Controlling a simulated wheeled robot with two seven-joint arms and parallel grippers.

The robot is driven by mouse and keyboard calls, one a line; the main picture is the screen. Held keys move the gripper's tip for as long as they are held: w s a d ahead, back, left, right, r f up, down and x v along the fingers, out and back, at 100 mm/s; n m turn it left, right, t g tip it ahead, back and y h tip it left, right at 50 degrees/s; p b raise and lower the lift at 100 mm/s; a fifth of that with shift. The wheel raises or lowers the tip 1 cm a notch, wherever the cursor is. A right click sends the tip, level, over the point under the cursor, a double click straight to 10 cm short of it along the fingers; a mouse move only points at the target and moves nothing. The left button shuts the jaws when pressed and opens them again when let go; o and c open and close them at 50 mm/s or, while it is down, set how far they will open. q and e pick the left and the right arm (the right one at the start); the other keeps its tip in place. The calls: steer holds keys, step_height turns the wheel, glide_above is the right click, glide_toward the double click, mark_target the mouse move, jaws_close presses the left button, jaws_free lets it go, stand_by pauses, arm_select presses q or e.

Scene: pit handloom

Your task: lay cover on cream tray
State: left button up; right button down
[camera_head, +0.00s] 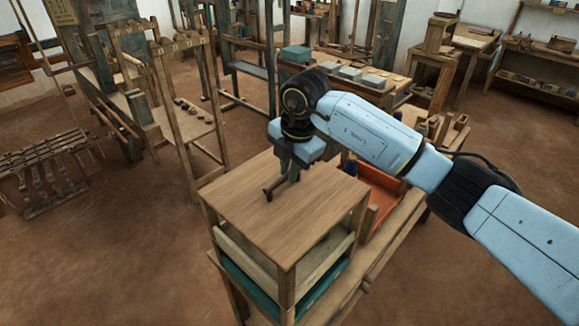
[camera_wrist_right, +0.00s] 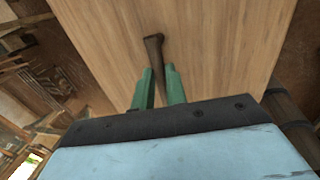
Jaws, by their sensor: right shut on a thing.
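The cover is a flat brown wooden board (camera_head: 265,228) with a dark handle (camera_head: 268,193) on top. It lies level over a wooden stack in the head view. My right gripper (camera_head: 285,180) is above the board and shut on the handle. In the right wrist view, the green fingers (camera_wrist_right: 160,88) are on either side of the dark handle (camera_wrist_right: 153,48), with the board (camera_wrist_right: 215,45) behind. The cream tray (camera_head: 255,262) shows as a pale wall below the board; its inside is hidden. I cannot tell whether the board touches it. My left gripper is not in view.
A teal tray (camera_head: 245,288) is under the cream one. An orange tray (camera_head: 382,196) is behind on the long wooden bench (camera_head: 370,268). A wooden loom frame (camera_head: 190,110) stands to the left. The brown floor (camera_head: 110,260) at front left is clear.

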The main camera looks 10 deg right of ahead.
steer(key=c, duration=1.3)
jaws_free()
steer(key=shift+c, duration=0.2)
